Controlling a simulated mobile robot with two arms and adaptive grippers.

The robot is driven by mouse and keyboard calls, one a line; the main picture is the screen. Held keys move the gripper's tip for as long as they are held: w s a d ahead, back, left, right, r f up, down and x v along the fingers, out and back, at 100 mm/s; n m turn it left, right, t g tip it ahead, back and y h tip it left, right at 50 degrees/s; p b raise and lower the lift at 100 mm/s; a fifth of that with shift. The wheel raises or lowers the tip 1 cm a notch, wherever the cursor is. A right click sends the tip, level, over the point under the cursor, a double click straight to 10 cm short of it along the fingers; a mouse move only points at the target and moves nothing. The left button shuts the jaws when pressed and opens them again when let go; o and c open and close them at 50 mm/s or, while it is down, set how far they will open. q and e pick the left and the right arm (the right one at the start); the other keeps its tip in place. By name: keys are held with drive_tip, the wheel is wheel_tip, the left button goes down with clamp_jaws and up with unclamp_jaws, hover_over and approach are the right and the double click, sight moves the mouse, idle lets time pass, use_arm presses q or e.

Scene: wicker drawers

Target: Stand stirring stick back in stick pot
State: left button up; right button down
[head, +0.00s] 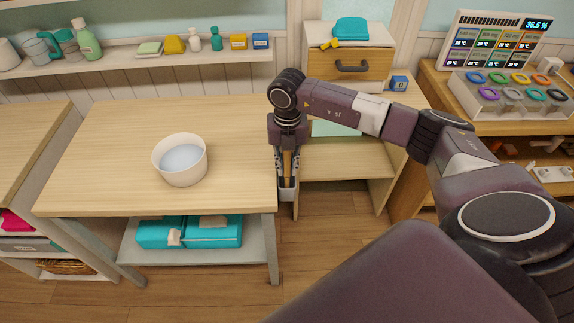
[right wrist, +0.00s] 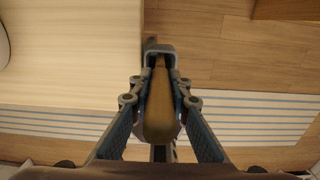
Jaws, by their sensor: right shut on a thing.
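My right gripper (head: 287,183) points down just off the right edge of the light wooden table. It is shut on the brown stirring stick (right wrist: 158,105), which lies lengthwise between its fingers in the right wrist view. The stick also shows as a thin brown strip (head: 288,162) in the head view. The stick's far end is hidden by the fingertips (right wrist: 160,52). I cannot make out the stick pot for certain in either view. My left gripper is not in view.
A white bowl (head: 163,166) with pale blue contents stands on the table (head: 100,140). A teal case (head: 205,232) lies on the shelf beneath. A small drawer unit (head: 345,66) stands behind my right arm. The table around the bowl is clear.

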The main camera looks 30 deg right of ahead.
drive_tip(key=shift+f, duration=0.4)
drive_tip(key=c, duration=1.7)
unclamp_jaws()
drive_tip(key=shift+r, duration=0.1)
drive_tip(key=shift+c, duration=0.2)
wheel_tip(320, 180, up, 12)
drive_tip(key=shift+s, duration=0.1)
